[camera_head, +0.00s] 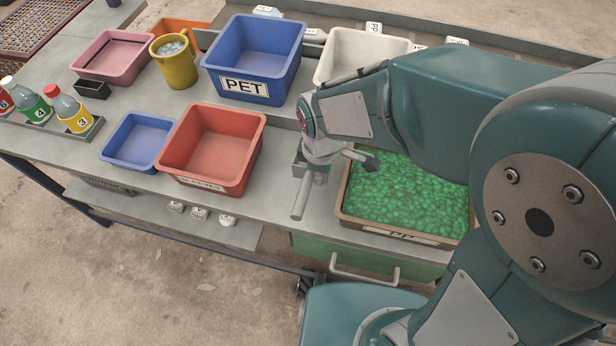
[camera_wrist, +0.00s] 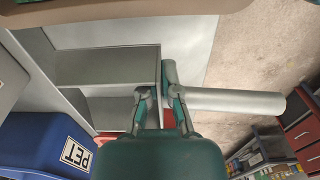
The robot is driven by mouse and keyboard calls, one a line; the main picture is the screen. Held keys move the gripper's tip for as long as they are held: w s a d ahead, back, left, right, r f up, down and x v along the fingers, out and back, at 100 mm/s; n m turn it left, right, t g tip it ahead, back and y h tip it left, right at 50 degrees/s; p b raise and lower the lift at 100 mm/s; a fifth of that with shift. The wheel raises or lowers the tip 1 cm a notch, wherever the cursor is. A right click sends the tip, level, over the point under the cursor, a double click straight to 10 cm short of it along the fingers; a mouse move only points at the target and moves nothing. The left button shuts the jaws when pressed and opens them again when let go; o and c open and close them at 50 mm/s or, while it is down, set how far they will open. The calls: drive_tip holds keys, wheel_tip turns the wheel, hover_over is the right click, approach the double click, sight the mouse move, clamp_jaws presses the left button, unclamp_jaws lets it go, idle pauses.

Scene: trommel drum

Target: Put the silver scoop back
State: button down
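The silver scoop shows in the wrist view as an open, box-like grey bowl (camera_wrist: 108,68) with a round handle (camera_wrist: 235,102) pointing right. My gripper (camera_wrist: 160,96) has its two fingers close together at the joint of bowl and handle, apparently shut on it. In the head view the scoop's handle (camera_head: 301,197) points toward the bench's near edge, and its bowl is mostly hidden behind my wrist. It is between the red bin (camera_head: 213,148) and the tray of green pellets (camera_head: 408,232). I cannot tell whether the scoop touches the bench.
A blue PET bin (camera_head: 252,58) and a white bin (camera_head: 362,55) stand behind. A small blue bin (camera_head: 138,141), a yellow jug (camera_head: 174,66), a pink tray (camera_head: 113,57) and numbered bottles (camera_head: 70,109) are at left. Bare bench (camera_head: 262,205) shows near the front edge.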

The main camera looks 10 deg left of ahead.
sight(313, 175)
drive_tip(key=f, duration=0.1)
drive_tip(key=w+a+f, duration=0.1)
drive_tip(key=w+f, duration=0.1)
drive_tip(key=shift+a+f, duration=0.3)
drive_tip(key=shift+f, duration=0.05)
drive_tip(key=shift+w+d+f, duration=0.25)
drive_tip(key=shift+w+f, duration=0.05)
drive_tip(key=shift+f, duration=0.1)
drive_tip(key=shift+w+a+f, duration=0.1)
drive_tip(key=shift+a+f, duration=0.05)
drive_tip(key=shift+f, duration=0.1)
drive_tip(key=f, duration=0.1)
drive_tip(key=a+f, duration=0.1)
drive_tip(key=f, duration=0.1)
drive_tip(key=shift+a+f, duration=0.1)
drive_tip(key=shift+f, duration=0.05)
drive_tip(key=shift+a, duration=0.15)
drive_tip(key=shift+d, duration=0.3)
drive_tip(key=c, duration=1.3)
unclamp_jaws()
drive_tip(key=shift+d, duration=0.15)
drive_tip(key=o, duration=0.5)
drive_tip(key=shift+d, duration=0.1)
